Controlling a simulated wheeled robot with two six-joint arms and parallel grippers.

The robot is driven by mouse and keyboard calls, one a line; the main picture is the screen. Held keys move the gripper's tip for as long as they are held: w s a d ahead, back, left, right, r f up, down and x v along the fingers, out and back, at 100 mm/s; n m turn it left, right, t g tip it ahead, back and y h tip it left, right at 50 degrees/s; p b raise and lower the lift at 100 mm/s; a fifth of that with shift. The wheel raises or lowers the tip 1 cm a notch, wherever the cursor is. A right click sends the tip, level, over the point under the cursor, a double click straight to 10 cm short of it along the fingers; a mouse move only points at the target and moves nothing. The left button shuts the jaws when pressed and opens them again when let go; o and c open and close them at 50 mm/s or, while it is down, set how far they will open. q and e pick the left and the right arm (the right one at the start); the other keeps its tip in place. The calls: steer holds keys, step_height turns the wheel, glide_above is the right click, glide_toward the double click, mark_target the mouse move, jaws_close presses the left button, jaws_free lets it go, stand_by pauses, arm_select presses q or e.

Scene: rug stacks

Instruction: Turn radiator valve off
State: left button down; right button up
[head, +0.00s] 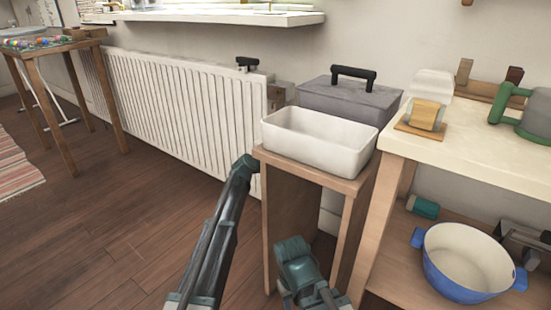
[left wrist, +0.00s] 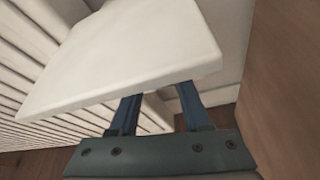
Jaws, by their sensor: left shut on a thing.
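The white ribbed radiator (head: 180,105) stands against the wall under the sill. A black knob (head: 247,63) sits at the top of its right end. My left arm reaches towards the radiator's lower right end, its gripper (head: 246,166) partly hidden beside the wooden stand. In the left wrist view the two blue fingers of this gripper (left wrist: 158,105) run up under a white slab-like piece (left wrist: 135,50), which hides their tips. They are shut on it, as far as shows. Radiator ribs show left of it. A teal part of my right arm (head: 297,265) is low at the centre; its jaws are unclear.
A wooden stand (head: 268,160) with a white bin (head: 320,122) stands close right of my left arm. A grey toolbox (head: 350,103) is behind it. A counter (head: 480,150) and blue pot (head: 468,290) are at the right.

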arm_select(q)
steer(key=shift+a+n+g+h, duration=0.1)
steer(key=shift+n+g+h, duration=0.65)
steer(key=shift+n, duration=0.75)
steer(key=shift+c, duration=1.8)
jaws_free()
steer(key=p+v, duration=0.5)
steer(key=v, duration=0.8)
steer(key=shift+s+a, duration=0.3)
